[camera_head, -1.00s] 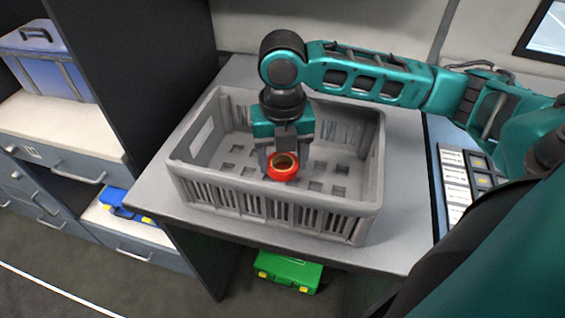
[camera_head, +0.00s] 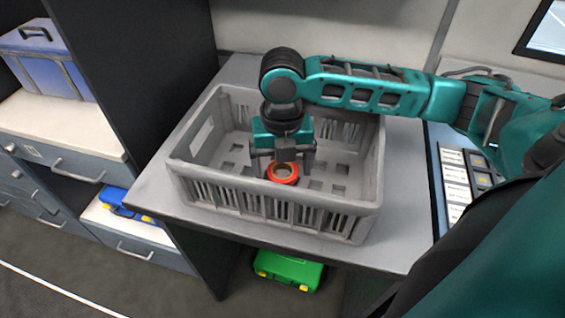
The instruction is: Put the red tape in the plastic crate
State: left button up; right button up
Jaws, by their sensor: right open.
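The red tape (camera_head: 283,180) is a small ring inside the grey plastic crate (camera_head: 330,222), near its front wall. It appears to lie low in the crate, but the front wall hides its lower part. My right gripper (camera_head: 281,163) is open just above and behind the tape, with its fingers apart inside the crate. My left gripper is not in view.
The crate stands on a grey table (camera_head: 225,230). A control panel (camera_head: 468,180) lies right of it. A blue box (camera_head: 48,62) sits on the left cabinet. A green case (camera_head: 287,268) is on the floor below. My right arm spans above the crate's back right.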

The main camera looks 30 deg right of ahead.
notch_tip(320, 180, up, 12)
jog(key=shift+r, duration=0.2)
dwell(0.8)
